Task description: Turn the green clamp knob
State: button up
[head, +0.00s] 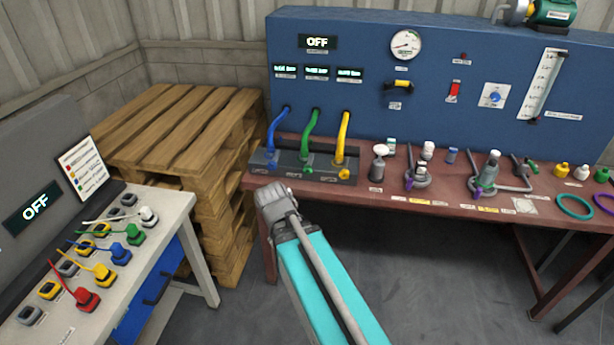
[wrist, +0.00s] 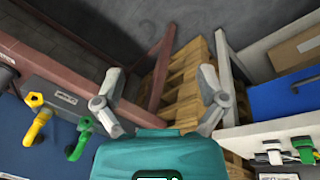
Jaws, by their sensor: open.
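A small green knob (head: 533,167) shows on a dark clamp-like fitting toward the right of the red-brown bench in the head view; its details are too small to make out, and I cannot be sure it is the clamp knob. My gripper (wrist: 160,88) is open and empty in the wrist view, its two grey fingers spread over the floor and pallets. It is well apart from the small green knob, which I cannot make out in the wrist view.
The red-brown bench (head: 440,202) holds a block with blue, green (head: 308,145) and yellow hoses and several fittings. A blue panel (head: 360,60) stands behind. Stacked pallets (head: 180,130) and a grey table (head: 165,205) with coloured plugs are at the left. Floor before the bench is clear.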

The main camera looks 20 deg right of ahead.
jog(key=w+d+f+n+t+h+b, duration=0.1)
jog(key=w+d+n+t+h+b, duration=0.3)
jog(key=w+d+n+t+b, duration=0.2)
jog(key=w+d+f+n+t+h+b, duration=0.2)
jog(key=w+d+n+t+h+b, duration=0.2)
jog(key=w+n+b, duration=0.7)
jog(key=d+n+t+b, duration=0.2)
jog(key=n+t+b, duration=0.1)
jog(key=n, duration=0.3)
jog(key=shift+w+n, duration=0.3)
jog(key=shift+n, duration=0.1)
jog(key=shift+d, duration=0.1)
